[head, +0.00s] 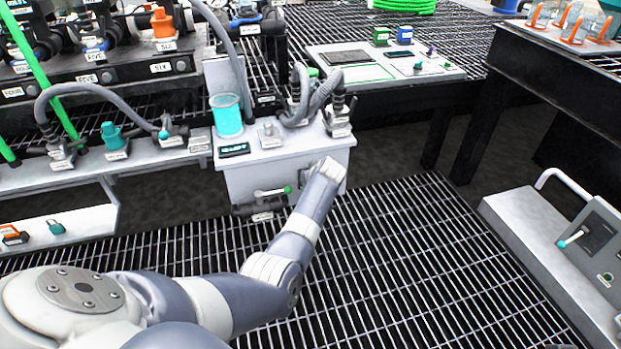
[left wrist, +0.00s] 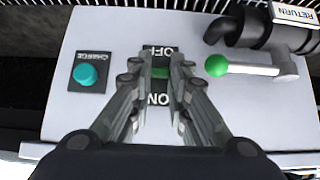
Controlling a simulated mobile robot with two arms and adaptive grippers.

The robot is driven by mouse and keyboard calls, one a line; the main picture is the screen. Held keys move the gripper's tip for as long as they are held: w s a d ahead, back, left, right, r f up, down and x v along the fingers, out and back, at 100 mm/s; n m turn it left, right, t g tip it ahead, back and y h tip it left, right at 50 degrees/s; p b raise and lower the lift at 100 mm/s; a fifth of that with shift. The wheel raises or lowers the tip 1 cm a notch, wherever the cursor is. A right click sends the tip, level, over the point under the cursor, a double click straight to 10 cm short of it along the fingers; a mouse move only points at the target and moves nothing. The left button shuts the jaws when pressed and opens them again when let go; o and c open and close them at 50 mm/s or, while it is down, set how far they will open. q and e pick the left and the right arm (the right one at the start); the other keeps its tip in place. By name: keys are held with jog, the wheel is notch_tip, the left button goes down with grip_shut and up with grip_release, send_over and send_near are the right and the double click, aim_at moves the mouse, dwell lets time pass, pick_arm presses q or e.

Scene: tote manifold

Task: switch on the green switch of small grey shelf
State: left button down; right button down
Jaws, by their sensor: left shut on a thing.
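The small grey shelf (head: 265,180) is a pale grey box-like unit on the floor grating. Its front panel fills most of the left wrist view (left wrist: 225,110), with the labels upside down. The green switch (left wrist: 160,72) sits between the OFF label (left wrist: 160,50) and the ON label (left wrist: 158,99), right beside OFF. My left gripper (left wrist: 161,68) is shut on the switch, one finger on each side. The fingers partly cover the switch. In the head view my left arm hides the switch and its own gripper. My right gripper is not in view.
A lever with a green ball (left wrist: 216,65) and a RETURN pipe (left wrist: 288,35) are beside the switch. A teal CHARGE button (left wrist: 86,75) is on the other side. Hoses (head: 318,98) and a cyan cylinder (head: 227,115) stand on the shelf. The grating (head: 400,270) in front is clear.

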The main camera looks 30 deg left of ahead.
pick_arm(q)
jog(key=shift+w+a+r+g+h+p, duration=0.2)
jog(key=shift+r+g+h+p, duration=0.15)
jog(key=shift+p, duration=0.25)
jog(key=c, duration=1.5)
grip_release()
jog(key=shift+s+d, duration=0.1)
jog(key=v, duration=1.1)
jog(key=shift+s+d+r, duration=0.1)
jog(key=shift+d+r, duration=0.05)
jog(key=shift+r, duration=0.2)
